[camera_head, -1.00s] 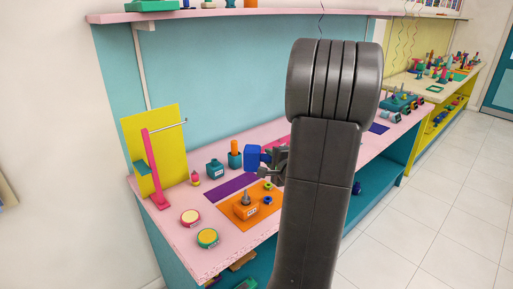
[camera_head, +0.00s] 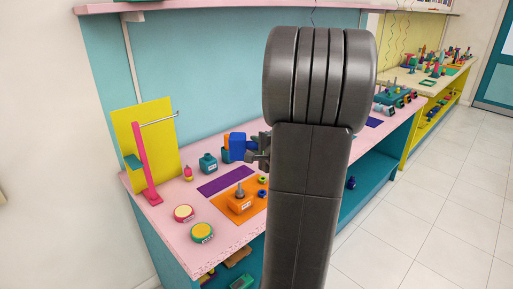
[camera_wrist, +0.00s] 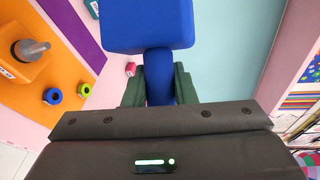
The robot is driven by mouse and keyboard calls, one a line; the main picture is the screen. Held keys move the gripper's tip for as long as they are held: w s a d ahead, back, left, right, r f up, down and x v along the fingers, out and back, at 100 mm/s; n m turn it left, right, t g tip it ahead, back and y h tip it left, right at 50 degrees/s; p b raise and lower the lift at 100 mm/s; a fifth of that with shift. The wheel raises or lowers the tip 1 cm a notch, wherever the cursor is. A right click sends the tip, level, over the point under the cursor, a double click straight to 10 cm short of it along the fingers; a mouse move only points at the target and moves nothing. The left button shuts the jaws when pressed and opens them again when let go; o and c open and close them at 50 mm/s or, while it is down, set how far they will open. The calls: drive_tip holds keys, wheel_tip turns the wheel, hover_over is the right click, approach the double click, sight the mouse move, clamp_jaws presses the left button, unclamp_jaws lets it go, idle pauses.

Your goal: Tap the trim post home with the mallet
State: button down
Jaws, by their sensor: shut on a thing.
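My gripper (camera_head: 262,152) is shut on the handle of a blue mallet. The mallet's blue block head (camera_head: 237,147) shows beyond the fingers, above the pink bench. In the wrist view the head (camera_wrist: 148,24) fills the top middle, and the handle (camera_wrist: 158,78) runs down between the green-grey fingers. The grey trim post (camera_head: 240,188) stands upright in an orange block (camera_head: 240,204) on an orange mat. In the wrist view the post (camera_wrist: 34,49) is at the left, apart from the mallet. How deep it sits cannot be told.
A purple mat (camera_head: 226,181) lies behind the orange mat. Small blue and yellow-green rings (camera_head: 262,180) lie beside the block. A shelf (camera_head: 220,5) runs above.

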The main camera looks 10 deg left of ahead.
drive_tip(key=shift+f+b, duration=2.65)
drive_tip(key=shift+b, duration=0.6)
drive_tip(key=shift+b, duration=0.3)
drive_tip(key=shift+r, duration=0.1)
drive_tip(key=shift+r+p, duration=0.95)
drive_tip(key=shift+r, duration=0.75)
drive_tip(key=shift+f, duration=0.15)
wheel_tip(320, 180, down, 10)
drive_tip(key=b, duration=1.2)
drive_tip(key=shift+r+p, duration=2.15)
drive_tip(key=shift+r, duration=0.55)
